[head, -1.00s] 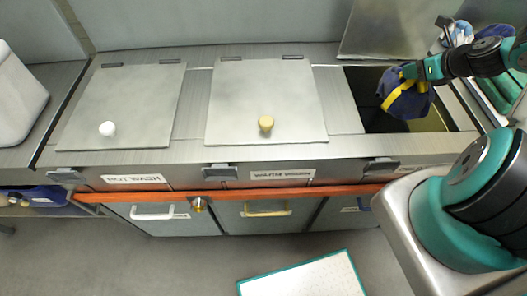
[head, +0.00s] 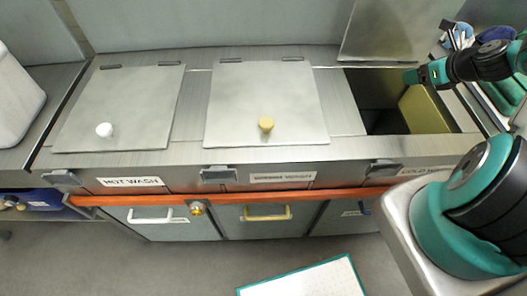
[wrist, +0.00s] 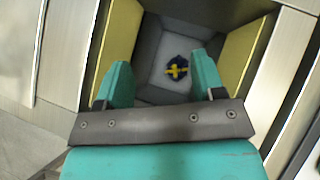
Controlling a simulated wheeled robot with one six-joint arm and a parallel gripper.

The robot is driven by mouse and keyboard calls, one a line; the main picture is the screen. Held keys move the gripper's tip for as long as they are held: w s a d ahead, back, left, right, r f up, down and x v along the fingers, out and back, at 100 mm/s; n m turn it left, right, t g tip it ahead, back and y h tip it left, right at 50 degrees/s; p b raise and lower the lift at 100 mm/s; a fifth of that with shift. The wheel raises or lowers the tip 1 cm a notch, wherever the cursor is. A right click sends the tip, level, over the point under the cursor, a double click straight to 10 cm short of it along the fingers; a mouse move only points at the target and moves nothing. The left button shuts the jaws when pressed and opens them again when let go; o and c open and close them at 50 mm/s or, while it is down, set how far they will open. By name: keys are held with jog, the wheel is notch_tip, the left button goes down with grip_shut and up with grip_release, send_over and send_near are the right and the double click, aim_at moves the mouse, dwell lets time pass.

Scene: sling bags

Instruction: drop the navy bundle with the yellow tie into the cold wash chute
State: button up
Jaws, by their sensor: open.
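The navy bundle with the yellow tie (wrist: 176,69) lies at the bottom of the open chute, small and far below in the wrist view. In the head view it is hidden inside the chute. The cold wash chute (head: 380,108) is the right-hand opening, with its lid raised and a "COLD" label (head: 425,170) partly covered by my arm. Its yellowish inner walls (wrist: 245,62) show in the wrist view. My gripper (head: 408,77) is over the opening, also seen in the wrist view (wrist: 160,82), with its fingers apart and nothing between them.
The hot wash lid (head: 120,105) at left and the middle lid (head: 266,103) are closed, with knobs on top. The raised lid (head: 390,30) leans back behind the open chute. An orange rail (head: 240,196) runs along the counter front. More bundles (head: 490,35) lie at the far right.

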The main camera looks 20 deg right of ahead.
jog(key=v, duration=1.6)
jog(key=w+a+r+n+g+y, duration=0.2)
jog(key=w+a+n, duration=0.1)
jog(key=a+n, duration=0.8)
jog(key=w+a+r+n+g+y, duration=0.1)
jog(key=w+a+r+n+g, duration=0.15)
jog(key=a+n, duration=0.8)
jog(key=s+a+r+n+g, duration=0.1)
jog(key=s+a+n+g, duration=0.1)
jog(key=s+a+n, duration=0.5)
jog(key=s+a+r+n+g, duration=0.1)
jog(key=s+a+n, duration=0.5)
jog(key=a+n, duration=0.6)
jog(key=shift+s+a+r+g+h, duration=0.35)
jog(key=shift+a+g, duration=0.3)
jog(key=shift+a, duration=0.3)
